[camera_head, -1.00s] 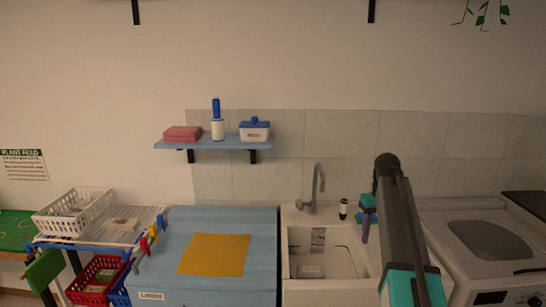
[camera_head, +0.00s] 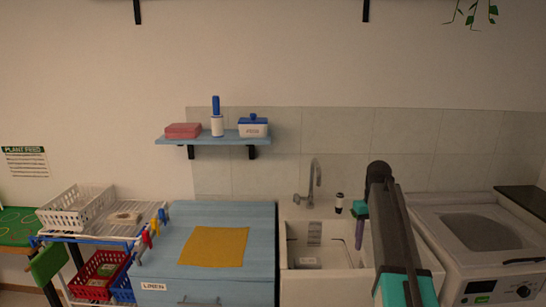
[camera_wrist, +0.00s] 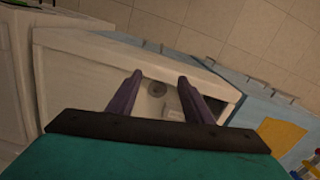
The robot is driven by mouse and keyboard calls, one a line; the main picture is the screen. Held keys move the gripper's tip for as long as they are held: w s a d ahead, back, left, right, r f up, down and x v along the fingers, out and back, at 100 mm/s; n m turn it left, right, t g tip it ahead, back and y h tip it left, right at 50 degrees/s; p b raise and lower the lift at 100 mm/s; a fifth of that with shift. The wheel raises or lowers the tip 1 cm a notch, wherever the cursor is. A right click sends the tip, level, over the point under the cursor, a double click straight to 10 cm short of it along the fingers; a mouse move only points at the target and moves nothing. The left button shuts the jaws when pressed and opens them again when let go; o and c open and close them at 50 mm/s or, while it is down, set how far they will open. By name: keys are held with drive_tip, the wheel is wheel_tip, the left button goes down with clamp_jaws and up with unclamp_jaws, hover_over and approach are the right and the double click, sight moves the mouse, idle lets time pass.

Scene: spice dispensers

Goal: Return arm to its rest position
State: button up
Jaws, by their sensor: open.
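My gripper (camera_wrist: 160,95) shows in the wrist view with its two purple fingers spread apart and nothing between them. Below and beyond the fingers is the white sink basin (camera_wrist: 90,65) with its drain. In the head view my gripper (camera_head: 359,236) hangs at the end of my arm, over the right part of the sink (camera_head: 296,276). The fingers point down there, and my arm partly hides the sink's right side.
A faucet (camera_head: 316,180) and a small dark-and-white bottle (camera_head: 339,204) stand behind the sink. A washing machine (camera_head: 490,265) is at right. A blue linen chest (camera_head: 160,255) with a yellow cloth (camera_head: 214,246) is at left, beside a wire cart (camera_head: 110,235). A shelf (camera_head: 180,141) hangs above.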

drive_tip(key=s+a+f+g+b, duration=0.1)
drive_tip(key=s+a+f+g, duration=0.15)
drive_tip(key=s+f, duration=0.65)
drive_tip(key=s+a+f+g, duration=0.1)
drive_tip(key=s+a+f, duration=0.25)
drive_tip(key=f, duration=1.15)
drive_tip(key=s+a+f+g+b, duration=0.15)
drive_tip(key=s+a+f, duration=0.35)
drive_tip(key=f, duration=0.7)
drive_tip(key=s+a+f, duration=0.1)
drive_tip(key=s+f, duration=0.5)
drive_tip(key=s, duration=0.4)
drive_tip(key=s+a+f+m, duration=0.1)
drive_tip(key=s+f, duration=0.5)
drive_tip(key=s, duration=0.4)
drive_tip(key=s+a+f+m+b, duration=0.1)
drive_tip(key=s+f, duration=0.6)
drive_tip(key=s, duration=0.3)
drive_tip(key=shift+a, duration=0.35)
